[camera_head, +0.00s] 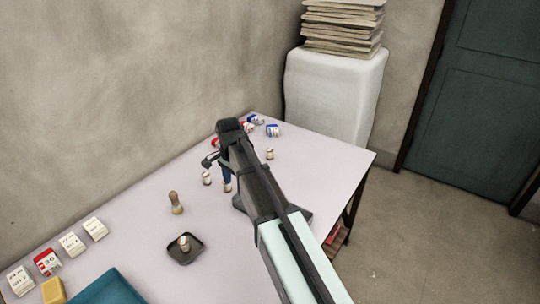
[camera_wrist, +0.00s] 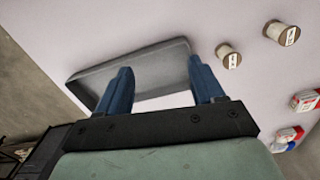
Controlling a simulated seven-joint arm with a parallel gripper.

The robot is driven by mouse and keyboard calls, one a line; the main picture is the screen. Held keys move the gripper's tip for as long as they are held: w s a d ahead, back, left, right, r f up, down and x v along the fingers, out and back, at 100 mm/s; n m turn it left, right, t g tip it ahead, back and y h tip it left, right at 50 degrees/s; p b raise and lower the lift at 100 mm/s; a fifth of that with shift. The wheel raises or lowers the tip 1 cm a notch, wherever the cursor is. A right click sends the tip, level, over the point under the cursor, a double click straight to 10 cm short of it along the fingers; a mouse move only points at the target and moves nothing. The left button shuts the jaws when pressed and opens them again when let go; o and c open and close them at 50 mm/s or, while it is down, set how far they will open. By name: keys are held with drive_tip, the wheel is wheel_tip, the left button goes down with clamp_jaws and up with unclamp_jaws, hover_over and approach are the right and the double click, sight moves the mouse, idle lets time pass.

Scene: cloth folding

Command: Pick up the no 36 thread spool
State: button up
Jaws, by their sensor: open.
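Small pale thread spools stand on the table. In the head view one (camera_head: 207,178) is left of my gripper (camera_head: 227,180), another (camera_head: 270,153) is right of the arm, and a pale one (camera_head: 228,188) shows just below the blue finger. In the wrist view one spool (camera_wrist: 229,57) is just right of the right finger and another (camera_wrist: 283,33) is farther right. Their labels are too small to read, so I cannot tell which is no 36. My gripper (camera_wrist: 160,64) is open, with nothing visible held between its fingers.
A grey tray (camera_wrist: 85,92) lies below the fingers in the wrist view. Red, white and blue packs (camera_wrist: 305,101) lie at right. A dark dish (camera_head: 173,254) with a small item, a wooden peg (camera_head: 176,203) and label cards (camera_head: 71,244) stand on the table (camera_head: 130,235).

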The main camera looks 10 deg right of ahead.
drive_tip(key=w+d+m, duration=0.3)
drive_tip(key=w+d, duration=1.3)
drive_tip(key=w, duration=0.5)
drive_tip(key=m, duration=0.4)
hover_over(270, 149)
drive_tip(key=f+m, duration=0.1)
drive_tip(key=f, duration=0.1)
drive_tip(key=f+m, duration=0.1)
drive_tip(key=f, duration=0.5)
drive_tip(key=shift+w+a+m, duration=0.15)
drive_tip(key=shift+a+m, duration=0.2)
drive_tip(key=shift+m, duration=0.05)
drive_tip(key=shift+s+d+f, duration=0.15)
drive_tip(key=shift+f, duration=1.2)
drive_tip(key=shift+s+d+f, duration=0.1)
drive_tip(key=shift+f, duration=1.25)
drive_tip(key=shift+c, duration=0.2)
drive_tip(key=c, duration=1.1)
